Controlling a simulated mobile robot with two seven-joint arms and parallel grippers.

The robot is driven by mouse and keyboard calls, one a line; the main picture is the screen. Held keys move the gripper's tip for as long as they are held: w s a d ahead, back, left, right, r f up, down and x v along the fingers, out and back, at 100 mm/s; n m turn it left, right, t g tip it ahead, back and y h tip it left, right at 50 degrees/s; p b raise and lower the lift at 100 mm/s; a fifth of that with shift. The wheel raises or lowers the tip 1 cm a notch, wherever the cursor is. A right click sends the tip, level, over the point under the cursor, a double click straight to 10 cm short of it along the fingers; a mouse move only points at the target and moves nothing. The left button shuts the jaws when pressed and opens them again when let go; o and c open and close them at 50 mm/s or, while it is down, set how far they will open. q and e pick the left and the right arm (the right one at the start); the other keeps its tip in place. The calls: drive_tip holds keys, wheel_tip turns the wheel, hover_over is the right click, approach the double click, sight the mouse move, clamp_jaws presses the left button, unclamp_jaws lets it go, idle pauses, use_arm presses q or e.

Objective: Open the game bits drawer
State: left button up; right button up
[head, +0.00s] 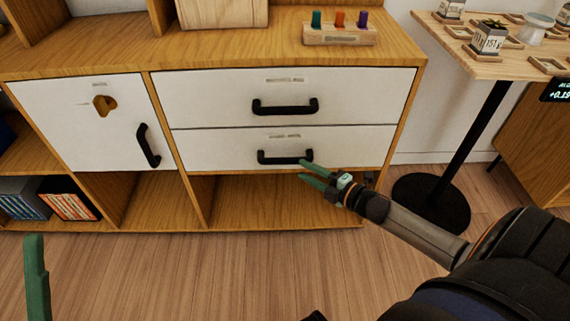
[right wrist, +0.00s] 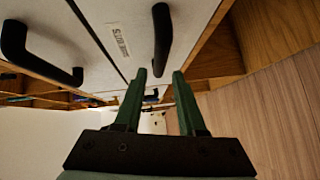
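The white cabinet has two stacked drawers, an upper drawer (head: 340,91) and a lower drawer (head: 225,150), each with a black bar handle and a small label too blurred to read. Both look shut. My right gripper (head: 302,172) is open and empty, just below and right of the lower handle (head: 284,157). In the right wrist view the open fingers (right wrist: 160,75) point toward that handle (right wrist: 162,38), with no clear contact. The upper handle (right wrist: 42,58) is at left there. One green finger of my left gripper (head: 37,280) shows at the lower left, away from the cabinet.
A white door (head: 80,125) with a black handle is left of the drawers. Open shelves (head: 265,200) lie below. A wooden block with coloured pegs (head: 340,33) stands on top. A table with a black post (head: 482,125) is at right. Floor in front is clear.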

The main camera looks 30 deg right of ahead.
sight(290, 163)
drive_tip(key=b+x, duration=0.2)
drive_tip(key=x, duration=0.6)
drive_tip(key=shift+f+b, duration=0.1)
drive_tip(key=shift+b, duration=0.3)
drive_tip(key=shift+a, duration=0.1)
drive_tip(key=shift+c, duration=0.4)
clamp_jaws()
idle(0.5)
